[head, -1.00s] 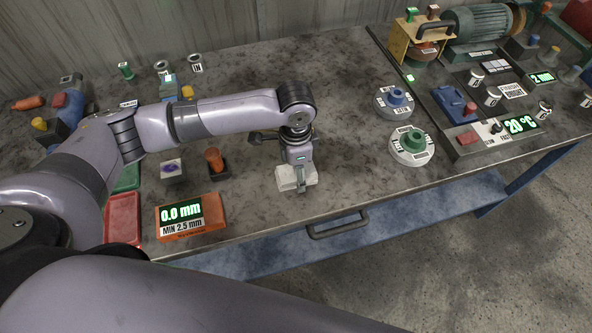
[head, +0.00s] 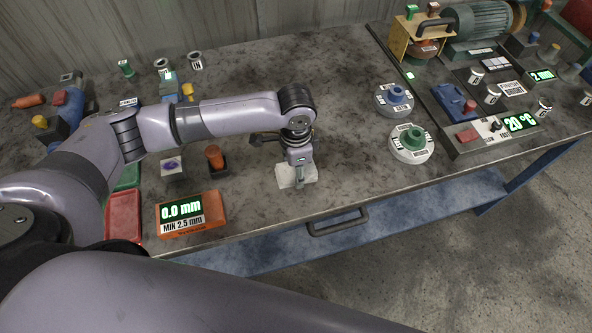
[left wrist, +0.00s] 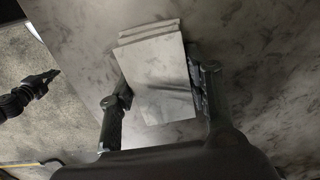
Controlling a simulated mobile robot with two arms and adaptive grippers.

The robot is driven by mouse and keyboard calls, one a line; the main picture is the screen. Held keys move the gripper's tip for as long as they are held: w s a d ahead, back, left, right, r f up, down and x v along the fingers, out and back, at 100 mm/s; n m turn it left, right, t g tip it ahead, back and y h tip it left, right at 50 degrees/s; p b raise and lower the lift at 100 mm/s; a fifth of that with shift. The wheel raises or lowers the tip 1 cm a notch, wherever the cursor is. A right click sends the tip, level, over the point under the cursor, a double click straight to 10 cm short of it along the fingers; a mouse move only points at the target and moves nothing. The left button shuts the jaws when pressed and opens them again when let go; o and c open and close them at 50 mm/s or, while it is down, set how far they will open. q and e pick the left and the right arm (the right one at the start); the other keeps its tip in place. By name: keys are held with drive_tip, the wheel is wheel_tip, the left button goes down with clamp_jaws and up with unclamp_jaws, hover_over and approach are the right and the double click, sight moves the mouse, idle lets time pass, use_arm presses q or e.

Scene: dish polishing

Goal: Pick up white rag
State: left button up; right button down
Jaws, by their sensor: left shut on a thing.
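The white rag (head: 286,178) is a folded pale cloth on the workbench, near its front edge in the head view. My left gripper (head: 298,170) points down over it and hides part of it. In the left wrist view the rag (left wrist: 155,70) shows as stacked light grey-white layers between the two fingers of the left gripper (left wrist: 160,100), which is shut on it. I cannot tell whether the rag is lifted off the bench. My right gripper does not clearly show in the head view.
An orange gauge reading 0.0 mm (head: 192,213) and a red tray (head: 123,216) lie to the left. Two round pads with blue (head: 396,96) and green (head: 412,140) hubs sit to the right. A drawer handle (head: 338,224) juts from the bench front.

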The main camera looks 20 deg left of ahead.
use_arm(q)
drive_tip(key=c, duration=0.3)
drive_tip(key=shift+r, duration=0.15)
